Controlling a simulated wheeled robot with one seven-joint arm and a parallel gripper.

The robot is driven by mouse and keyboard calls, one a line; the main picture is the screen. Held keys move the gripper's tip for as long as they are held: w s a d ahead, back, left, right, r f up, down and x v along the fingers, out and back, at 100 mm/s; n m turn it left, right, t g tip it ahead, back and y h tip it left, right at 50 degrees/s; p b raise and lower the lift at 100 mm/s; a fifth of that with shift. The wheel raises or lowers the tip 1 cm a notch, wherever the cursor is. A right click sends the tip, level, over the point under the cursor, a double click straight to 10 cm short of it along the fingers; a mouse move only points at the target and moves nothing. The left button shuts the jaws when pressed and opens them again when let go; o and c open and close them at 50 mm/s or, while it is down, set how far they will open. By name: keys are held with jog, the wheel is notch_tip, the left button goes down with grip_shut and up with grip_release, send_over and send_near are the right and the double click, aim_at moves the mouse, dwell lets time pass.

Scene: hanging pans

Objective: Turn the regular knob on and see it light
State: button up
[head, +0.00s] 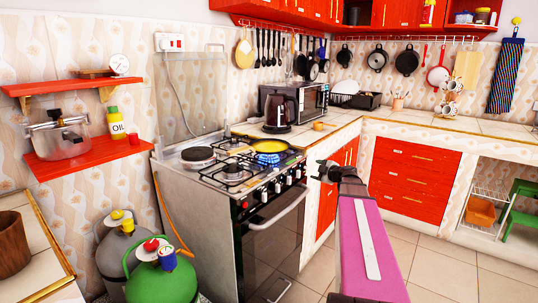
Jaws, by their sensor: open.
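The stove (228,228) stands at centre left with a row of knobs (276,187) along its front panel. The knobs are small here, and I cannot tell which one is the regular knob or how each is turned.
A green gas cylinder (160,277) and a grey one (122,245) stand left of the stove, with an orange hose (172,215). The oven handle (278,211) sticks out below the knobs. Red drawers (415,176) stand at the right. The tiled floor (430,265) is clear.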

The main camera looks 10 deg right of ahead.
aim_at(306, 168)
jog(key=shift+v, duration=1.25)
jog(key=shift+s+d, duration=0.15)
jog(key=shift+s, duration=0.2)
jog(key=c, duration=0.3)
jog(key=w+d+f+m+g+y, duration=0.1)
jog(key=w+d+m+y, duration=0.15)
jog(key=m, duration=0.45)
jog(key=w+d+f+m+y, duration=0.1)
jog(key=d+f+m+y, duration=0.1)
jog(key=m+y, duration=0.35)
jog(key=w+a+m+h, duration=0.1)
jog(key=w+a, duration=0.2)
jog(key=a, duration=0.1)
jog(key=w+a+m+h, duration=0.1)
jog(key=w+a, duration=0.3)
jog(key=shift+w, duration=0.35)
jog(key=c, duration=0.6)
